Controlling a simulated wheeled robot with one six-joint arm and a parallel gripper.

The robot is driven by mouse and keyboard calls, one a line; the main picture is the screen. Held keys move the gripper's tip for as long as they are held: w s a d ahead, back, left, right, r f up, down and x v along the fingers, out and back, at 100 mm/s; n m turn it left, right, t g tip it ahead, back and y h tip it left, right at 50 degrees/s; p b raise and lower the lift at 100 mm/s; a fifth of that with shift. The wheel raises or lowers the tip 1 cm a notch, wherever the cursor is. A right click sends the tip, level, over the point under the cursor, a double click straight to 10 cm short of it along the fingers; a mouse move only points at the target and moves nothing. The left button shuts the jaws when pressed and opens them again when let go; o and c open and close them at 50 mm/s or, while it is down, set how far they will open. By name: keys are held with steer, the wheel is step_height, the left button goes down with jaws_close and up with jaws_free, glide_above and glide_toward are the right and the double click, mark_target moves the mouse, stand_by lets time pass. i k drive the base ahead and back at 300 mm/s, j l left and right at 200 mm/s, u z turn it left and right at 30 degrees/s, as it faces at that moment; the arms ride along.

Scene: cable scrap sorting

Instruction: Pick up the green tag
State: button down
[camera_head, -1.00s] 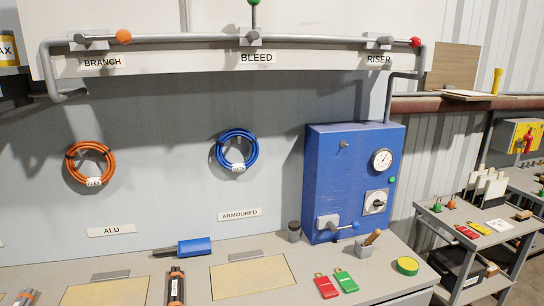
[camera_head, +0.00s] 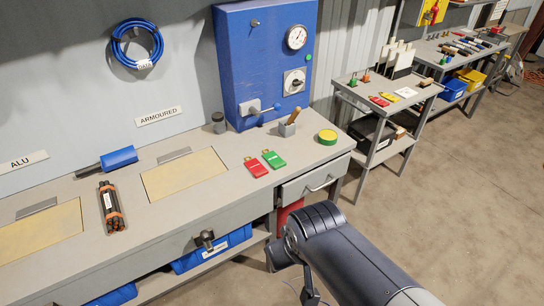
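A green tag (camera_head: 273,158) lies flat on the grey workbench (camera_head: 215,208), near its right end. A red tag (camera_head: 256,167) lies close beside it on the left. My arm reaches in from the bottom right, below and in front of the bench. No gripper fingers can be made out, so whether my gripper is open or shut does not show. Nothing touches the green tag.
A grey cup with a wooden-handled tool (camera_head: 288,129) and a green-and-yellow tape roll (camera_head: 327,137) stand near the tags. A blue panel box (camera_head: 245,75) rises behind. A cable bundle (camera_head: 112,205) lies left. A grey cart (camera_head: 390,108) stands right, with open floor in front.

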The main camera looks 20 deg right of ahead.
mark_target(273, 159)
steer(key=i+l, duration=0.2)
steer(key=i, duration=0.3)
steer(key=i+l+z, duration=0.15)
steer(key=i, duration=0.35)
